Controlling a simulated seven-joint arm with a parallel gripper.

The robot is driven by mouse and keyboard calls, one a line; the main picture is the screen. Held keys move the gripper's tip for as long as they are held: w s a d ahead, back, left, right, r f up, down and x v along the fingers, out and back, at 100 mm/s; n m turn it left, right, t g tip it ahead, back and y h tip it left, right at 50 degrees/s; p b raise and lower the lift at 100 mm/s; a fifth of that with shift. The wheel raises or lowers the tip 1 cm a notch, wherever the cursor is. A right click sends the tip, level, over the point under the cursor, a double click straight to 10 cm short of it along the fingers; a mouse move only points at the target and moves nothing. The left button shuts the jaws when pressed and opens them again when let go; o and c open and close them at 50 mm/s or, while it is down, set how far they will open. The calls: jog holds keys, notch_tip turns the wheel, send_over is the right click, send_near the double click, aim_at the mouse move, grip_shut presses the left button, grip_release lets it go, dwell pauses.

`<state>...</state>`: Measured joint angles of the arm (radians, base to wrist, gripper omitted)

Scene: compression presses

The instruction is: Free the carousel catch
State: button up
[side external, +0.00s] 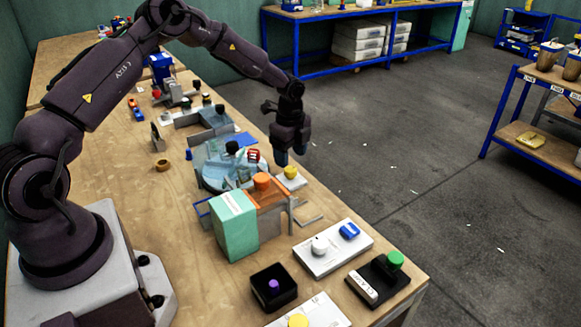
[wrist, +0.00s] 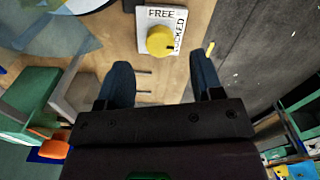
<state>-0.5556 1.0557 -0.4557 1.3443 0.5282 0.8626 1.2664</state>
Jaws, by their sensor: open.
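The carousel catch is a yellow knob (wrist: 159,40) on a white plate (wrist: 148,16) marked FREE along one edge and LOCKED along the adjoining edge. A dark mark on the knob's rim lies on the LOCKED side. In the side view the yellow knob (side external: 291,172) sits beside the pale blue round carousel (side external: 212,177), near the table's edge. My gripper (side external: 291,158) is above the knob and apart from it. In the wrist view my gripper (wrist: 164,66) is open and empty, its fingers pointing toward the knob, which appears just beyond the fingertips.
An orange knob (side external: 262,181) and a green box (side external: 234,225) stand close to the carousel. A white panel (side external: 334,258) with white and blue controls, a black box (side external: 274,288) with a purple button, and a green button (side external: 396,259) lie nearer the camera. Open floor lies beyond the table's edge.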

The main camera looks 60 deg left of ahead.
aim_at(290, 169)
jog(key=shift+f, duration=2.25)
jog(key=c, duration=0.9)
